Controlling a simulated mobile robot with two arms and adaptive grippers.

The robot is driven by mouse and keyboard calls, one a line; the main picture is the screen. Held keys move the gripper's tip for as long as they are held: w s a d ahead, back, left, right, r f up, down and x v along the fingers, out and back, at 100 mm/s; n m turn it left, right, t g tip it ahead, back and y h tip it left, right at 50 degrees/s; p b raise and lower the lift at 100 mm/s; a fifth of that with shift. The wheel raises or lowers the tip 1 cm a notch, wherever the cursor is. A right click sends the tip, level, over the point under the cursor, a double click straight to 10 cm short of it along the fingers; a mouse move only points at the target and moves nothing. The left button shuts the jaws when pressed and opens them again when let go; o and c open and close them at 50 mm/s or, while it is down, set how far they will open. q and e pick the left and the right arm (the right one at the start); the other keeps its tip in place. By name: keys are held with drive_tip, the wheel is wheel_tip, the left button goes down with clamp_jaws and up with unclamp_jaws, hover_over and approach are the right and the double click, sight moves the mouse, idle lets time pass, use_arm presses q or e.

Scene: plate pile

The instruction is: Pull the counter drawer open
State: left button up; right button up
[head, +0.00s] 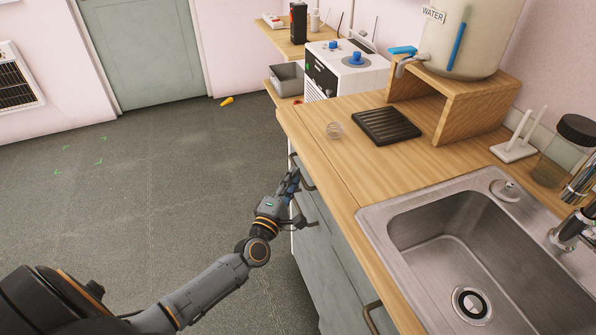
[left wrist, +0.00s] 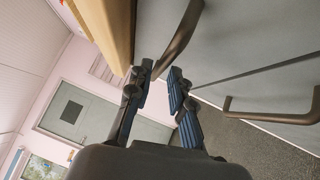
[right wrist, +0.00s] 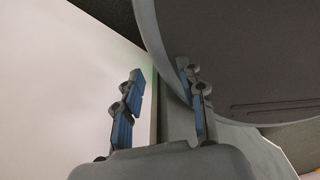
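The counter drawer front (head: 309,197) is grey and sits under the wooden worktop; it looks shut. Its bar handle (head: 303,173) is brownish and partly hidden by my left gripper (head: 291,184). In the left wrist view the drawer handle (left wrist: 181,38) runs down to the gap between the fingertips of my left gripper (left wrist: 158,76). The fingers are apart, one on each side of the handle's near end; I cannot tell whether they touch it. My right gripper (right wrist: 160,78) shows only in its wrist view, open and empty beside grey parts of my body.
Another handle (head: 311,221) lies just below. A water tank (head: 468,40) stands on a wooden stand.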

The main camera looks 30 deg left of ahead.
use_arm(q)
drive_tip(key=shift+w+a+r, duration=0.1)
drive_tip(key=shift+w+r, duration=0.05)
drive_tip(key=shift+w, duration=0.75)
drive_tip(key=shift+w+a+r, duration=0.1)
drive_tip(key=shift+w, duration=0.75)
clamp_jaws()
